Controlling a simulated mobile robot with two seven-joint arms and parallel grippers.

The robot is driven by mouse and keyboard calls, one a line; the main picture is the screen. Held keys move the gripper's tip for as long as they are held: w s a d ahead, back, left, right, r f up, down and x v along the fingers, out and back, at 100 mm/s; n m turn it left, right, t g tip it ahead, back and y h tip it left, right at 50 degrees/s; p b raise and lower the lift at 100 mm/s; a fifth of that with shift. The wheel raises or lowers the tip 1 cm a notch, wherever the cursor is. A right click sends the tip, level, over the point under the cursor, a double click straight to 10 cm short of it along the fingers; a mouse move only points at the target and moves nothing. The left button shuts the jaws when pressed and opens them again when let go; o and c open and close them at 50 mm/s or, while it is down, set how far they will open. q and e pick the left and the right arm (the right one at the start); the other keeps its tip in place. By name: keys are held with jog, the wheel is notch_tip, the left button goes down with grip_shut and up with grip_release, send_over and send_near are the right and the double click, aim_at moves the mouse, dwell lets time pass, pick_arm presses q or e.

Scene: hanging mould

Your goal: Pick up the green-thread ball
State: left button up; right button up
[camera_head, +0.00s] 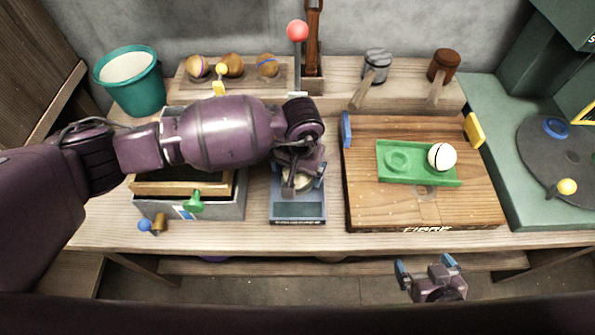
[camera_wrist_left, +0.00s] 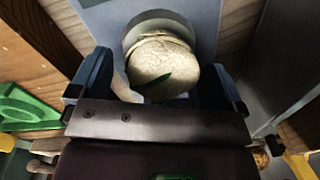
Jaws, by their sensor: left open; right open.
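A pale, rough ball with a short green mark (camera_wrist_left: 160,68) sits in a round seat on a blue-grey holder (camera_wrist_left: 205,20) in the left wrist view. My left gripper (camera_wrist_left: 156,80) is open, with one finger on each side of this ball; I cannot tell whether they touch it. In the head view the left gripper (camera_head: 301,180) is over the blue holder (camera_head: 297,209) and covers most of the ball (camera_head: 293,183). My right gripper (camera_head: 428,267) is open and empty, in front of the table's front edge.
A wooden board (camera_head: 375,208) to the right bears a green tray (camera_head: 420,175) with a white, dark-lined ball (camera_head: 441,157). A grey box (camera_head: 226,208) stands left of the holder. A red-knobbed lever (camera_head: 297,31), brown balls (camera_head: 232,64) and mallets (camera_head: 376,62) are behind.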

pick_arm(q)
jog(key=c, duration=1)
